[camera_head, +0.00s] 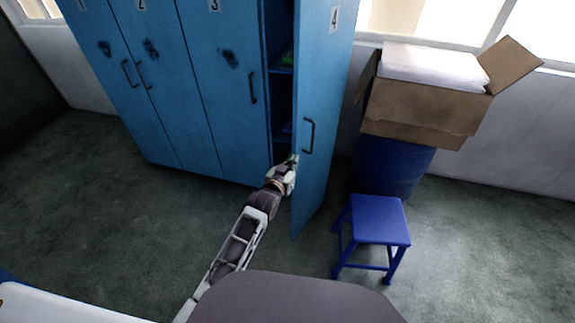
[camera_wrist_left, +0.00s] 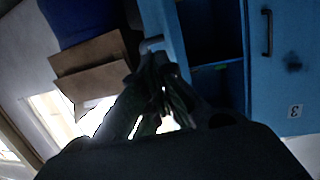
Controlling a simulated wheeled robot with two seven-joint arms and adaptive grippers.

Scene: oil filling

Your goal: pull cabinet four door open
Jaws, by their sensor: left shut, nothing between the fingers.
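The cabinet four door (camera_head: 325,90) is blue, bears the number 4 and stands partly open, swung out toward me. Its grey handle (camera_head: 309,135) is on the outer face. My left gripper (camera_head: 292,160) is shut and empty at the door's free edge, by the opening, below the handle's height in the picture. In the left wrist view the gripper (camera_wrist_left: 160,75) is seen dark from behind, with the door (camera_wrist_left: 165,30) just beyond its fingertips; I cannot tell whether they touch. The cabinet's inside shelves (camera_head: 283,70) show with small green items. My right gripper is not in view.
Shut blue doors numbered 1 to 3 (camera_head: 205,70) stand to the left. Right of the open door are a blue barrel (camera_head: 395,165) with an open cardboard box (camera_head: 420,110) on it, and a blue stool (camera_head: 378,220).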

